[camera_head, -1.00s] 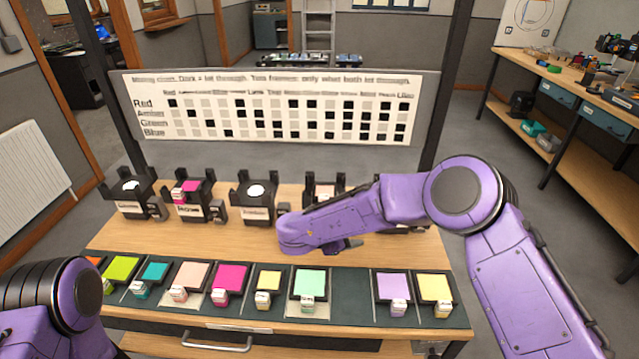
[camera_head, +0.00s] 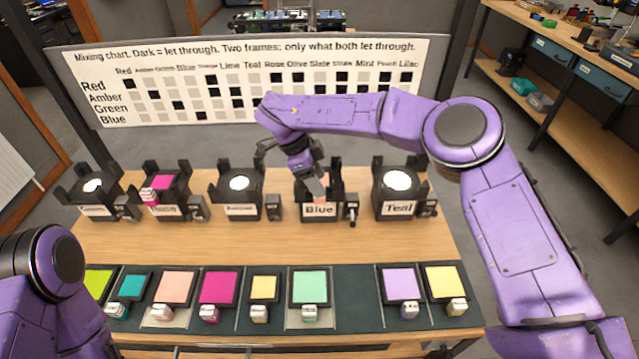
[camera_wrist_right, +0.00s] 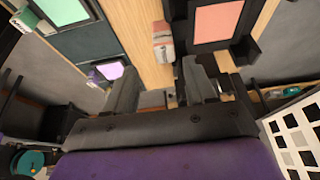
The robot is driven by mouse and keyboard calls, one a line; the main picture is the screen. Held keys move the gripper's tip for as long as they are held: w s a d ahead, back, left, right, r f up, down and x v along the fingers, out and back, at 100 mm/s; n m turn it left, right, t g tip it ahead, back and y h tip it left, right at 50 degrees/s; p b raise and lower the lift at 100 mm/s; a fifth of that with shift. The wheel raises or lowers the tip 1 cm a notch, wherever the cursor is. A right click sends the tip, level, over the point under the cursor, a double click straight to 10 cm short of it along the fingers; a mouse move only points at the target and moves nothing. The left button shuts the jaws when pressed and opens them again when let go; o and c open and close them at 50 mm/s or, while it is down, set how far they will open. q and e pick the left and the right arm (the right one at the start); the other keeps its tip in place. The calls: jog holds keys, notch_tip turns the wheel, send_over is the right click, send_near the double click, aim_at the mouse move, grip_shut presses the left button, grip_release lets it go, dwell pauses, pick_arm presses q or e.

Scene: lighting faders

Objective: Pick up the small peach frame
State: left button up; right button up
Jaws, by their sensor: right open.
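A peach frame (camera_head: 320,182) sits in the stand labelled Blue (camera_head: 320,211), partly hidden by my right gripper. In the right wrist view the peach pane (camera_wrist_right: 217,20) is upper right, with its pale pink tab (camera_wrist_right: 163,40) beside it. My right gripper (camera_head: 295,168) is at the Blue stand; in the wrist view its open fingers (camera_wrist_right: 160,82) are apart, with the tab beyond the gap between them. Another peach frame (camera_head: 177,287) lies on the dark mat (camera_head: 345,318). My left arm shows at lower left; its gripper is out of view.
Other stands are in the row; one (camera_head: 168,190) holds a magenta frame, and the Teal stand (camera_head: 397,190) is at right. The mat holds several coloured frames, with a bare place between mint (camera_head: 309,287) and lilac (camera_head: 398,282). A mixing chart (camera_head: 250,85) stands behind.

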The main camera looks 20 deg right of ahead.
jog(key=f, duration=0.2)
jog(key=w+f, duration=0.1)
jog(key=shift+d+f+p, duration=0.3)
jog(key=shift+f+p, duration=0.05)
jog(key=shift+p, duration=0.05)
jog(key=shift+d+f, duration=0.15)
jog(key=shift+f, duration=0.2)
jog(key=shift+s+r, duration=0.1)
jog(key=shift+s, duration=0.25)
jog(key=shift+w, duration=0.1)
grip_shut()
pick_arm(q)
jog(key=shift+w+r, duration=0.25)
jog(key=shift+r, duration=0.25)
